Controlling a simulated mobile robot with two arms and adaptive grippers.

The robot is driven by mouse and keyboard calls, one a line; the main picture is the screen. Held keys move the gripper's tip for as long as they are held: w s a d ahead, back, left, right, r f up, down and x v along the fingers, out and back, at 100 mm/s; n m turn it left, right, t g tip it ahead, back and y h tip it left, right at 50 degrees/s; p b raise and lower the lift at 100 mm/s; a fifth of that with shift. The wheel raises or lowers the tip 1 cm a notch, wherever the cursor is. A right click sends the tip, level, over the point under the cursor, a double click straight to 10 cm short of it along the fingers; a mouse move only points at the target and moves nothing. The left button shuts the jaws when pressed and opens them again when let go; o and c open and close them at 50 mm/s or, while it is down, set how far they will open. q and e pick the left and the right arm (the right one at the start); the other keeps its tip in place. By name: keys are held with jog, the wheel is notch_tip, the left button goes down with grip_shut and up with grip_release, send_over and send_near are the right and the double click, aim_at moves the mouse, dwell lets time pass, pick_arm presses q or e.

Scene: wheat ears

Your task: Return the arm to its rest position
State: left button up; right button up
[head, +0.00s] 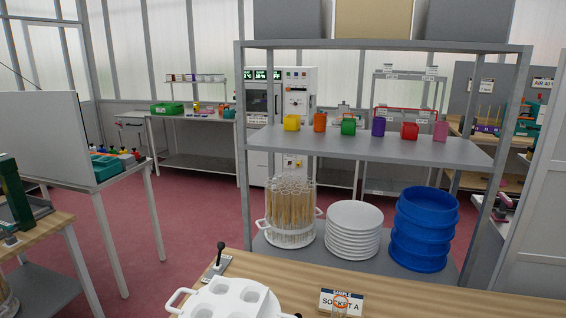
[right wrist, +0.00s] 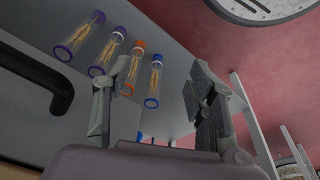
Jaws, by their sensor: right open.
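My right gripper (right wrist: 158,75) shows in the right wrist view with its two fingers spread apart. No object is clearly held between them. Beyond the fingers are clear tubes with wheat ears inside: two with purple ends (right wrist: 80,35), one with orange ends (right wrist: 132,75) and one with blue ends (right wrist: 154,82). They are against a grey surface (right wrist: 150,30); whether any touches a finger cannot be told. Neither gripper shows in the head view, and my left gripper is in no frame.
In the head view, a wooden bench (head: 440,303) in front bears a white holder with square wells (head: 205,306), a black-knobbed lever (head: 219,258) and a Socket A sign (head: 341,302).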

jog(key=s+d+f+b, duration=0.1)
jog(key=s+f+b, duration=0.1)
jog(key=s+f, duration=0.6)
jog(key=s+d+f+g+b, duration=0.1)
jog(key=s+d+f+b, duration=0.1)
jog(key=s+f, duration=0.7)
notch_tip(320, 180, down, 6)
jog(key=shift+s+r, duration=0.15)
jog(key=shift+r, duration=0.05)
